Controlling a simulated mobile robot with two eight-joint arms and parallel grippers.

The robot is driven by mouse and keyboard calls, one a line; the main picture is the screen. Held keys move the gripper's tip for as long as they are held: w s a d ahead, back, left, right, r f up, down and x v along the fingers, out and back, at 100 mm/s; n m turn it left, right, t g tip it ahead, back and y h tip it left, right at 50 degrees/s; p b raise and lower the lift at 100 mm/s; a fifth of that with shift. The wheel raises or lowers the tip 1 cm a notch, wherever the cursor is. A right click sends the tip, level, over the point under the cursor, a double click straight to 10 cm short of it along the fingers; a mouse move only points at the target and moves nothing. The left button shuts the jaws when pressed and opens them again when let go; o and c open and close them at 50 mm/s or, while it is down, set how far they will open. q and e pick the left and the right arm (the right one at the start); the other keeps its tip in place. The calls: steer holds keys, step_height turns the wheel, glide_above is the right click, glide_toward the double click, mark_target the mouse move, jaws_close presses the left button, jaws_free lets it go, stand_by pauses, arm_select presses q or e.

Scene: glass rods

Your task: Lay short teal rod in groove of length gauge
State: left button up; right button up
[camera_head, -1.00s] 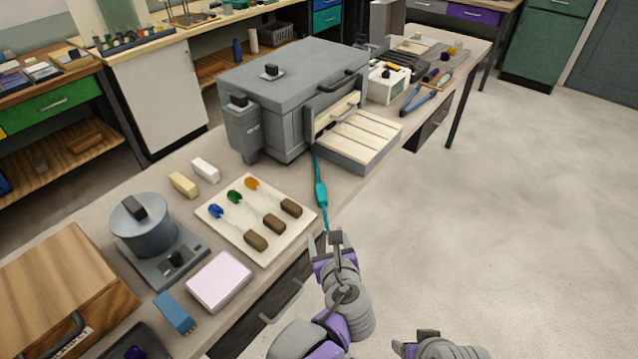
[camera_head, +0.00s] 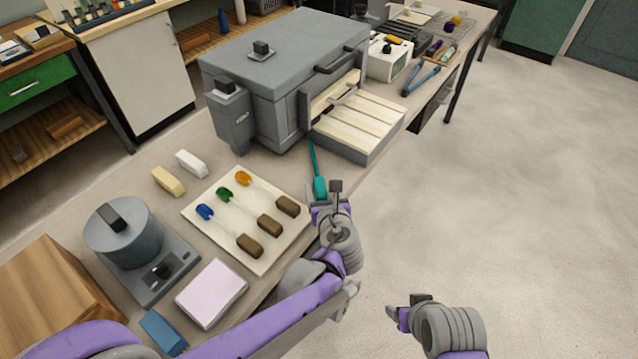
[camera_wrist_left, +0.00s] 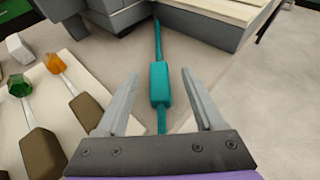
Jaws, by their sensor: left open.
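A slim teal piece (camera_head: 318,178) with a thicker middle lies on the table in front of the grey kiln. I cannot tell whether it is the short teal rod. My left gripper (camera_head: 327,192) is open at its near end. In the left wrist view the open fingers (camera_wrist_left: 162,76) stand either side of the teal piece (camera_wrist_left: 159,85), with a gap on both sides. Its far end runs toward the kiln's base. My right gripper (camera_head: 406,307) is low at right over the floor, and its jaw opening is unclear. I cannot pick out the length gauge for certain.
The kiln (camera_head: 285,75) has a pulled-out slatted tray (camera_head: 358,125) beyond the teal piece. A pale board (camera_head: 200,212) with several brown-handled, colour-tipped tools lies left of my left gripper. A pink pad (camera_head: 212,292) and a grey pot (camera_head: 125,235) stand nearer. Right of the table is open floor.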

mark_target(319, 181)
arm_select(q)
steer(key=x, duration=0.3)
steer(key=shift+w+a+f, duration=0.1)
steer(key=shift+w+f, duration=0.15)
steer(key=shift+w, duration=0.05)
jaws_close()
